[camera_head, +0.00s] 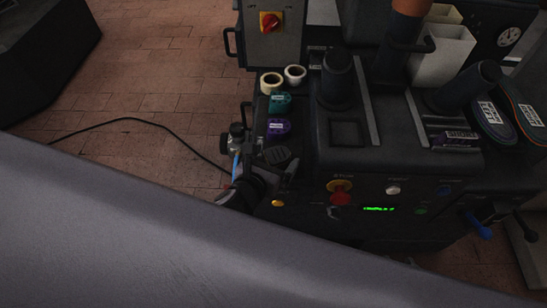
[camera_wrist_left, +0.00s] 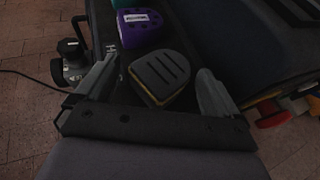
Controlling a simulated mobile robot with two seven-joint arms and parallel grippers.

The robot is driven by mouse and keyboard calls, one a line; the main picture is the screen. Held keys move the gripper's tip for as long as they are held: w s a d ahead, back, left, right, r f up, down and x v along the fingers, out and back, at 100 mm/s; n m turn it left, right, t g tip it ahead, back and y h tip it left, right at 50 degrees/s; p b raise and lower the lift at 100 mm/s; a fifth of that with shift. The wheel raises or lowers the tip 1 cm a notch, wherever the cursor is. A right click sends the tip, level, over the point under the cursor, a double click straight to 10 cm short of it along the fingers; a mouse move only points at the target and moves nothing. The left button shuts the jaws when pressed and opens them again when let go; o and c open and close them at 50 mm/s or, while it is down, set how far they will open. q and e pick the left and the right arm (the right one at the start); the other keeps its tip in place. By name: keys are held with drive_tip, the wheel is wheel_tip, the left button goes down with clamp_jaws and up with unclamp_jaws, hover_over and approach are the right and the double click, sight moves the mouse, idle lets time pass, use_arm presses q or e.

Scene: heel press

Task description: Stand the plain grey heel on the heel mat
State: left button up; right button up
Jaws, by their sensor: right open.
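The plain grey heel (camera_head: 278,154) lies in the row on the left ledge of the machine, nearest the front. In the left wrist view it is a dark grey D-shaped block (camera_wrist_left: 160,75) with grooves on top and a yellowish lower edge. My left gripper (camera_head: 276,167) is at its front. In the left wrist view the jaws (camera_wrist_left: 156,88) are open, one finger on each side of the heel with visible gaps. A dark square pad (camera_head: 347,133) on the machine top looks like the heel mat; it is bare. My right gripper is not in view.
A purple heel (camera_head: 278,128) and a teal heel (camera_head: 280,103) lie behind the grey one, with two tape rolls (camera_head: 283,77) beyond. A dark post (camera_head: 337,78) stands behind the pad. A red stop button (camera_head: 340,198) is on the front panel.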

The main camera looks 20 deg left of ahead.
use_arm(q)
drive_tip(key=shift+r, duration=0.15)
drive_tip(key=shift+s, duration=0.2)
drive_tip(key=s+r+m+t+h+p, duration=0.15)
drive_tip(key=s+r+m, duration=0.3)
drive_tip(key=m, duration=0.55)
drive_tip(key=s+r+m+t+h, duration=0.1)
drive_tip(key=s+r+m+h, duration=0.3)
drive_tip(key=m, duration=0.7)
drive_tip(key=s+a+f+m+g+y, duration=0.2)
drive_tip(key=f+m, duration=0.3)
drive_tip(key=m, duration=0.3)
drive_tip(key=s+a+f+m+g+y, duration=0.2)
drive_tip(key=s+a+f+m+g, duration=0.1)
drive_tip(key=m, duration=0.5)
wheel_tip(320, 180, down, 2)
drive_tip(key=shift+s+f+g, duration=0.2)
drive_tip(key=shift+s+g, duration=0.15)
drive_tip(key=shift+s, duration=0.3)
